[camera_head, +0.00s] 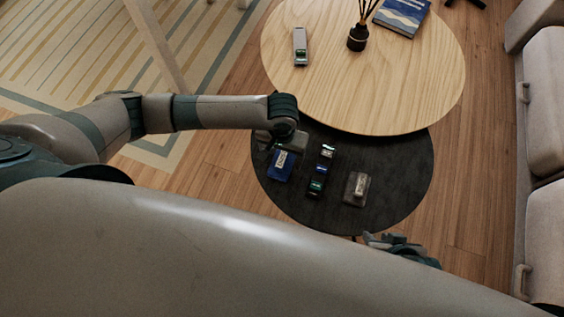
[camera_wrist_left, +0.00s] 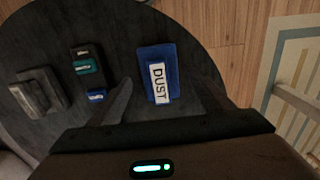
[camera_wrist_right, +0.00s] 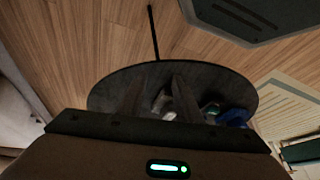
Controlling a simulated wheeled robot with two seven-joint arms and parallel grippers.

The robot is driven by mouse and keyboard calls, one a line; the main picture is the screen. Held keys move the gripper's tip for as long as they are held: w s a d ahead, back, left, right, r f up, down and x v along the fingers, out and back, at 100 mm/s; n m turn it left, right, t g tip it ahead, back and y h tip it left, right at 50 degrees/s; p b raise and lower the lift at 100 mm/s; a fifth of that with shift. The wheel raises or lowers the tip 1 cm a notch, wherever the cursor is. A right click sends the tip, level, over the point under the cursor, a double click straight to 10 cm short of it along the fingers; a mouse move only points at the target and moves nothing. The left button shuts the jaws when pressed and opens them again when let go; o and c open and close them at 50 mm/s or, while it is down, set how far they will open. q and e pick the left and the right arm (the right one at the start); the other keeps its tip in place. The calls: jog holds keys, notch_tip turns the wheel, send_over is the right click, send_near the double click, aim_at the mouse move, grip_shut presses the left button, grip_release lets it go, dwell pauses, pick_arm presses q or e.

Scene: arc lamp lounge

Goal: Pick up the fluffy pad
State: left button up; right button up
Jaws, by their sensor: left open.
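A blue pad with a white label reading DUST lies on the black low table (camera_head: 405,190); the blue shows in the head view (camera_head: 275,172) and in the left wrist view (camera_wrist_left: 149,60). I cannot tell from the pictures whether its surface is fluffy. My left gripper (camera_head: 283,146) is open above it, and in the left wrist view its fingers (camera_wrist_left: 162,82) point down on either side of the pad. My right gripper (camera_head: 400,245) is near the table's front edge. It looks open and empty, with its fingers (camera_wrist_right: 160,82) apart.
A dark block with blue and green pieces (camera_head: 322,168) and a grey pad with a raised handle (camera_head: 357,188) lie right of the blue pad. The higher wooden table (camera_head: 400,70) behind holds a reed diffuser (camera_head: 358,38), a book (camera_head: 402,15) and a grey object (camera_head: 300,45).

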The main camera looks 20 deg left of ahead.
pick_arm(q)
notch_tip(320, 180, down, 2)
jog(key=shift+f, duration=0.1)
dwell(0.4)
jog(key=c, duration=1.1)
